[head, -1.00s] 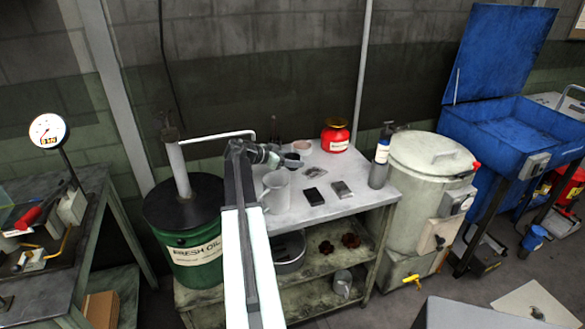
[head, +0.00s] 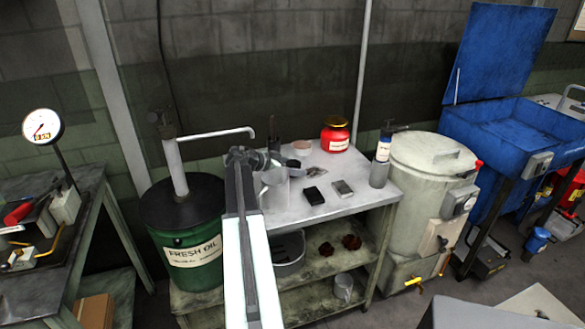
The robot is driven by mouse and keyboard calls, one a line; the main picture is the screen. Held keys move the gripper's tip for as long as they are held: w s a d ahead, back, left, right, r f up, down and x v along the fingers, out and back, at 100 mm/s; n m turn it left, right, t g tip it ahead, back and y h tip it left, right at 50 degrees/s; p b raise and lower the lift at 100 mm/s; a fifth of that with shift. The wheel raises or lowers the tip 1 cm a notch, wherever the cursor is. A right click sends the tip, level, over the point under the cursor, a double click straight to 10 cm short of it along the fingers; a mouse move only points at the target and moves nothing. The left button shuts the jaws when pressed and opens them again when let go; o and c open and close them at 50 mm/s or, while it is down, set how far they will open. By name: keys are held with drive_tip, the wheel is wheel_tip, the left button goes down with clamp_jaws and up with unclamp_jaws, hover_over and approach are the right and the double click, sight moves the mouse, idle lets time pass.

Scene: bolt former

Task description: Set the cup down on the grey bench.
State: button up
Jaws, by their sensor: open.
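The grey bench (head: 335,200) stands against the wall, with a pale top. A translucent, cup-like jug (head: 275,195) stands upright on its left part, its upper left partly hidden by my arm's end. A small dark round vessel (head: 293,163) is just right of my gripper, and a pale pinkish bowl (head: 301,148) is behind it. I cannot tell which of these is the task's cup. My gripper (head: 272,160) is open over the bench's left part, near the jug's rim. Its fingers are small and partly hidden; I see nothing clearly held.
A green oil drum (head: 190,250) with a pump spout stands close left of my arm. On the bench are two small dark blocks (head: 314,195), a red jar (head: 335,135) and a bottle (head: 380,160). The bench's front right top is clear. A mug (head: 343,287) stands on the lower shelf.

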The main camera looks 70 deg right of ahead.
drive_tip(key=shift+w+a+r, duration=0.1)
drive_tip(key=shift+a+r, duration=0.05)
drive_tip(key=shift+r, duration=0.2)
drive_tip(key=p+v, duration=0.5)
drive_tip(key=v, duration=0.5)
drive_tip(key=shift+w+a+r, duration=0.15)
drive_tip(key=shift+w+a, duration=0.05)
drive_tip(key=shift+w, duration=0.05)
drive_tip(key=shift+w+a, duration=0.3)
drive_tip(key=shift+a, duration=0.05)
